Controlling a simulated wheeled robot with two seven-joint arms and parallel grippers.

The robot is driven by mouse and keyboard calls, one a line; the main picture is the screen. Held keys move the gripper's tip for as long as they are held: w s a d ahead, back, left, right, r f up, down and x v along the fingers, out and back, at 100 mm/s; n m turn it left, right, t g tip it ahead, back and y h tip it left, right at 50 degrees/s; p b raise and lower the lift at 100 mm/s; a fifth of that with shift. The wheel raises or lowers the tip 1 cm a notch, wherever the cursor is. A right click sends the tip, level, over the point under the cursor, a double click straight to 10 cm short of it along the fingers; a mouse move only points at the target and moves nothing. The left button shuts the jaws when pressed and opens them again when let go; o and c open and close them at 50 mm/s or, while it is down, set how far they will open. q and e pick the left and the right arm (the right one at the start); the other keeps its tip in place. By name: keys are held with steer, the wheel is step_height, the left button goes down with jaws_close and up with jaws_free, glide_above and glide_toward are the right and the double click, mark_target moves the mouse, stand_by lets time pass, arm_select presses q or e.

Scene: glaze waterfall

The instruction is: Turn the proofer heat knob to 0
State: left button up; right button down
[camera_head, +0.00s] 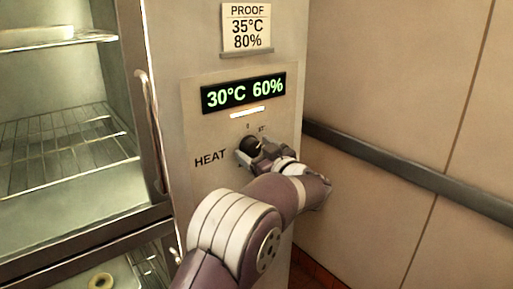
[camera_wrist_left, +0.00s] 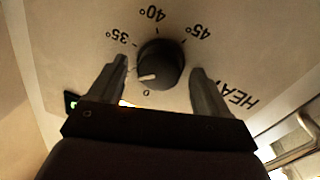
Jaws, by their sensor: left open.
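The black heat knob (camera_wrist_left: 162,62) is on the proofer's panel, with marks 0, 35°, 40° and 45° around it in the left wrist view. Its white pointer faces left in that view, between the 0 and 35° marks. My left gripper (camera_wrist_left: 158,68) is open, with one finger on each side of the knob and a visible gap to it. In the head view the knob (camera_head: 249,143) is partly hidden by my left gripper (camera_head: 254,153). My right gripper is not in view.
A display (camera_head: 244,92) above the knob reads 30°C 60%. A card (camera_head: 247,27) above it reads PROOF 35°C 80%. The open cabinet with wire racks (camera_head: 70,147) and a vertical handle (camera_head: 151,130) is at left. A wall with a dark rail (camera_head: 405,178) is at right.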

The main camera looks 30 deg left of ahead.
arm_select(q)
steer(key=c, duration=1)
steer(key=shift+f+n+b, duration=0.25)
steer(key=shift+n+b, duration=0.55)
steer(key=shift+b, duration=0.3)
steer(key=shift+c, duration=0.2)
steer(key=n+b, duration=0.4)
steer(key=shift+f+y, duration=0.15)
steer(key=shift+y, duration=0.15)
steer(key=n+b, duration=0.3)
steer(key=shift+n+y+b, duration=0.3)
steer(key=shift+n+b, duration=0.2)
steer(key=shift+n, duration=0.3)
steer(key=shift+r, duration=0.2)
steer(key=o, duration=1)
